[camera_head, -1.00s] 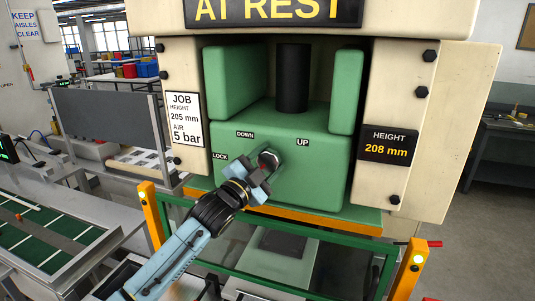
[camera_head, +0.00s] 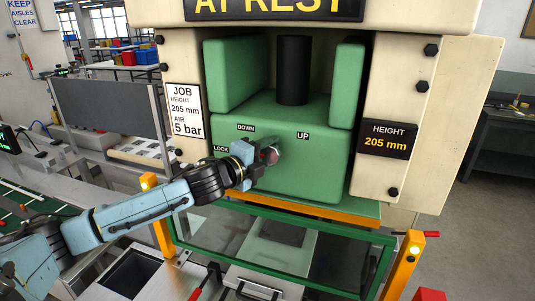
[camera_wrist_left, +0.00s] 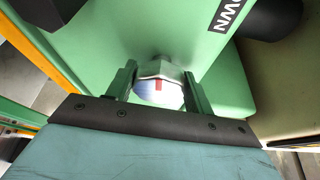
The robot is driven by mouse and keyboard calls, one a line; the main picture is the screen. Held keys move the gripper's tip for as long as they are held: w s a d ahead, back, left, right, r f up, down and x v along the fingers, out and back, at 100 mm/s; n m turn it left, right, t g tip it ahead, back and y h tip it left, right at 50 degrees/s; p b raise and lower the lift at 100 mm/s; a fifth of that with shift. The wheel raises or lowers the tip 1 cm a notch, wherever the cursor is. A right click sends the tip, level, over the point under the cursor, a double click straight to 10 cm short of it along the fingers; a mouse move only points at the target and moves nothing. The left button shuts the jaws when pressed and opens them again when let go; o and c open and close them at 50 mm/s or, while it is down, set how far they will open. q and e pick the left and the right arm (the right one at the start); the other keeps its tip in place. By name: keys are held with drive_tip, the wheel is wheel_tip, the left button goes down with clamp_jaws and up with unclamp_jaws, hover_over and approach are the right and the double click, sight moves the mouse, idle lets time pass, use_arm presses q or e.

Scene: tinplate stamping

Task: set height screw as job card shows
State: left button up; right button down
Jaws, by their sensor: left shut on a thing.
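The height screw (camera_head: 270,156) sticks out of the front of the green press slide (camera_head: 312,170), between the labels DOWN and UP. My left gripper (camera_head: 262,157) is shut on its head. In the left wrist view the screw head (camera_wrist_left: 160,84) is a faceted metal knob with a red mark, between the two fingers (camera_wrist_left: 160,90). The job card (camera_head: 185,110) reads height 205 mm, air 5 bar. The height display (camera_head: 388,139) reads 205 mm. A LOCK label (camera_head: 221,148) is left of the screw. My right gripper is not in view.
A green-framed guard (camera_head: 280,245) stands below the slide, between yellow posts (camera_head: 403,265). A sign reading AT REST (camera_head: 275,8) is above. A grey panel (camera_head: 105,103) and a conveyor (camera_head: 30,205) are at the left.

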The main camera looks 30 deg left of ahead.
use_arm(q)
drive_tip(key=shift+r+m, duration=0.4)
drive_tip(key=shift+r, duration=0.2)
drive_tip(key=o, duration=0.9)
drive_tip(key=shift+o, duration=0.3)
drive_tip(key=shift+f, duration=0.25)
drive_tip(key=shift+s, duration=0.1)
drive_tip(key=shift+s+a+f, duration=0.1)
drive_tip(key=shift+s, duration=0.15)
drive_tip(key=s+a+r+b, duration=0.1)
drive_tip(key=s+b, duration=0.1)
drive_tip(key=s, duration=1)
drive_tip(key=shift+s+a, duration=0.25)
drive_tip(key=shift+a, duration=0.1)
